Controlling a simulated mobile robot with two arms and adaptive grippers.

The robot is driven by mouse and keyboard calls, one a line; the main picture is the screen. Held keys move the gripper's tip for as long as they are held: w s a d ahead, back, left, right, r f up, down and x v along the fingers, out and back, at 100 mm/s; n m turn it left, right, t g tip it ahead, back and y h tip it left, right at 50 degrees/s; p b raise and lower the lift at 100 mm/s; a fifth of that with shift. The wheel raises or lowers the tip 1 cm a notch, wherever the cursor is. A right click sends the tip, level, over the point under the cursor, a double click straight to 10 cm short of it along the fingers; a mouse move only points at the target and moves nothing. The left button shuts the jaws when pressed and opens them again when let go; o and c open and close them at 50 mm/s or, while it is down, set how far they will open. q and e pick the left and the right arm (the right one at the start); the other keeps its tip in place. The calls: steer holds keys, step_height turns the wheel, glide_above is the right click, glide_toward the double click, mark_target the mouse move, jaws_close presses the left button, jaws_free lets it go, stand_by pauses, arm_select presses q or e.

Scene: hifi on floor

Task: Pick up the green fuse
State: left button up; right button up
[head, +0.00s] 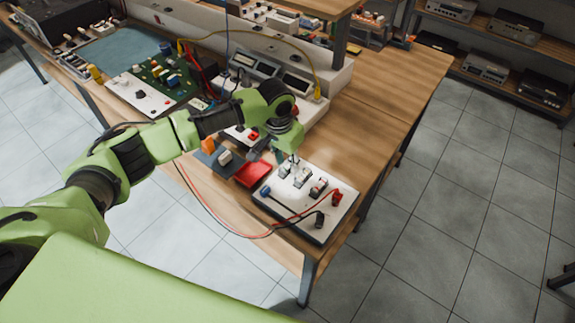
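My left arm comes in from the left and reaches over the wooden workbench (368,116). My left gripper (284,156) points down at the back edge of a white test board (302,232) near the bench's front right corner. Its fingers are small and partly hidden by the wrist, so I cannot tell whether they are open or hold anything. I cannot make out a green fuse; it may be hidden by the gripper or too small to see. My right gripper is not in view.
A red tray (253,174) lies left of the test board. Red and black wires (262,235) loop off the bench's front edge. A green circuit board (165,75) and a bench instrument (270,72) stand farther back. The bench right of the instrument is clear.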

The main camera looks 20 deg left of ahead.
arm_select(q)
steer(key=c, duration=0.6)
jaws_close()
steer(key=shift+r, duration=0.1)
steer(key=shift+w+r+b, duration=0.1)
steer(key=shift+r+b, duration=0.2)
steer(key=shift+r, duration=0.2)
steer(key=s+a+r+b, duration=0.3)
steer(key=s+a+r, duration=0.6)
steer(key=r, duration=0.3)
steer(key=shift+a+b, duration=0.35)
steer(key=shift+a, duration=0.5)
